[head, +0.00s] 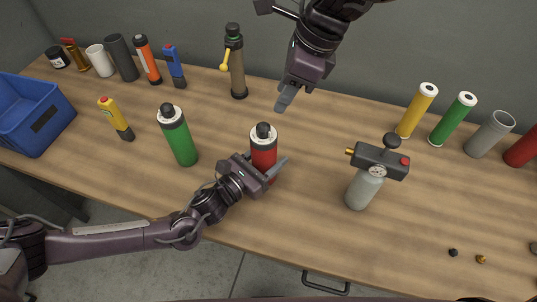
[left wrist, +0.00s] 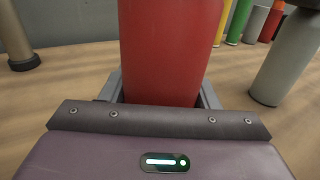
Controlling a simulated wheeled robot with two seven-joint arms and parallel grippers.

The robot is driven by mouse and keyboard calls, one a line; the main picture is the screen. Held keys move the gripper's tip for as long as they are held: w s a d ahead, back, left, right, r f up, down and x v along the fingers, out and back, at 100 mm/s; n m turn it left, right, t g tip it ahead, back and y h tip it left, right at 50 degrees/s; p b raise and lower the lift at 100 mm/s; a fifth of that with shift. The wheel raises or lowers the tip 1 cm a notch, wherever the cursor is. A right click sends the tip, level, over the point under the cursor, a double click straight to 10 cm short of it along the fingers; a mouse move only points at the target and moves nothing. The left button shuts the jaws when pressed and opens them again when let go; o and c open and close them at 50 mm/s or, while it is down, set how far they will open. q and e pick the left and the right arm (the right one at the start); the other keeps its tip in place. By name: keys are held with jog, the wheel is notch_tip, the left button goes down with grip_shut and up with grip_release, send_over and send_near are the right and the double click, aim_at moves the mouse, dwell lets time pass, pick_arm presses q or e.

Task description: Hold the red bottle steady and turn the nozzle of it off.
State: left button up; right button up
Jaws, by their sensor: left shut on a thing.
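The red bottle (head: 264,153) stands upright near the front middle of the table, with a black nozzle (head: 263,130) on its top. My left gripper (head: 274,172) is shut around its body from the front left. The red body also fills the middle of the left wrist view (left wrist: 168,50), between the grey fingers; the nozzle is out of that view. My right gripper (head: 294,100) is empty, above the table behind the red bottle and slightly right of it. Its fingers look apart, pointing down, clear of the nozzle.
A green bottle (head: 178,137) stands left of the red one. A grey canister with a gauge head (head: 365,186) stands to its right. A brown bottle with a yellow part (head: 236,68) stands at the back. A blue crate (head: 48,130) is far left. Several cylinders line the back right.

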jog(key=shift+o, duration=0.9)
jog(key=shift+w, duration=0.1)
pick_arm(q)
jog(key=shift+a, duration=0.1)
pick_arm(e)
jog(key=r+m+h, duration=0.2)
jog(key=m+h, duration=0.2)
jog(key=m, duration=0.6)
send_over(263, 126)
jog(key=shift+g, duration=0.3)
notch_tip(263, 126, down, 12)
jog(key=shift+r, duration=0.25)
